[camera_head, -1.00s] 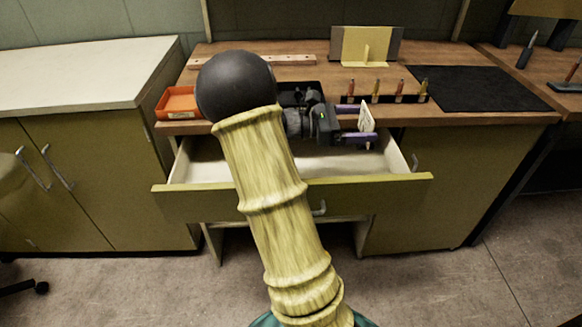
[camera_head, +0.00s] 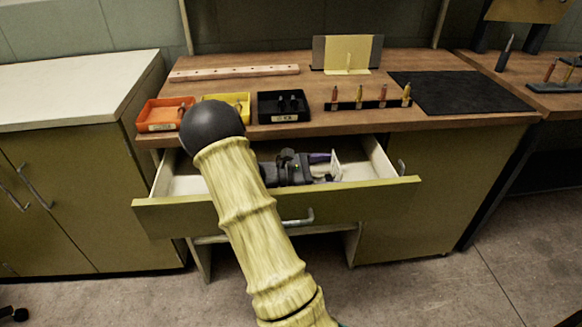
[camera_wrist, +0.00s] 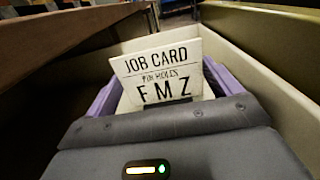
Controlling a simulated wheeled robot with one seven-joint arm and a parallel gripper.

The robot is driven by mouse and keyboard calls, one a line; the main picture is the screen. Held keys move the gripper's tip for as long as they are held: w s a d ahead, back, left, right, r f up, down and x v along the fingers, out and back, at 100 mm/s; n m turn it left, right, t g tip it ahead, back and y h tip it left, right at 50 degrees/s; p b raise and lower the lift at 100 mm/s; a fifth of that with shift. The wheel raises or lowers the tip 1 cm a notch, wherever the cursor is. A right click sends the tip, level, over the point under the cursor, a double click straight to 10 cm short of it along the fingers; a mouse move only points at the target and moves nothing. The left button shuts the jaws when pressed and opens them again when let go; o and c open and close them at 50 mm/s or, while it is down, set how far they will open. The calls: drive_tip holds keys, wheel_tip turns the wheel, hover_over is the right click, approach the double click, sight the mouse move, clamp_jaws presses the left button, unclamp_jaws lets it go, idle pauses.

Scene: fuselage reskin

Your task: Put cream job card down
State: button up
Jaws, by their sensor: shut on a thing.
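The cream job card (camera_wrist: 160,75) stands up in the wrist view, its face reading "JOB CARD", "PIN HOLES" and "F M Z". My gripper (camera_head: 328,167) is down inside the open drawer (camera_head: 365,188), with its purple fingers shut on the card. In the head view the card (camera_head: 335,165) is a small pale edge at the fingers, near the drawer's right side. The card's lower edge is hidden, so I cannot tell whether it touches the drawer floor.
On the bench above the drawer stand an orange tray (camera_head: 165,114), a yellow tray (camera_head: 239,101), a black tray (camera_head: 284,107) and a rack of pins (camera_head: 368,104). A black mat (camera_head: 460,91) lies at right. Drawer walls (camera_wrist: 268,85) close in around my gripper.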

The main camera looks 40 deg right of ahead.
drive_tip(key=w+a, duration=0.1)
drive_tip(key=w, duration=0.1)
drive_tip(key=w+a, duration=0.1)
drive_tip(key=w, duration=0.1)
drive_tip(key=w+a, duration=0.2)
drive_tip(key=shift+w, duration=0.2)
drive_tip(key=w+a, duration=0.1)
drive_tip(key=w, duration=0.2)
drive_tip(key=shift+w+a+b, duration=0.1)
drive_tip(key=shift+a+b, duration=0.25)
drive_tip(key=shift+a, duration=0.05)
drive_tip(key=shift+d+f, duration=0.1)
drive_tip(key=shift+f, duration=0.45)
drive_tip(key=o, duration=0.7)
drive_tip(key=v, duration=0.7)
drive_tip(key=shift+a, duration=0.25)
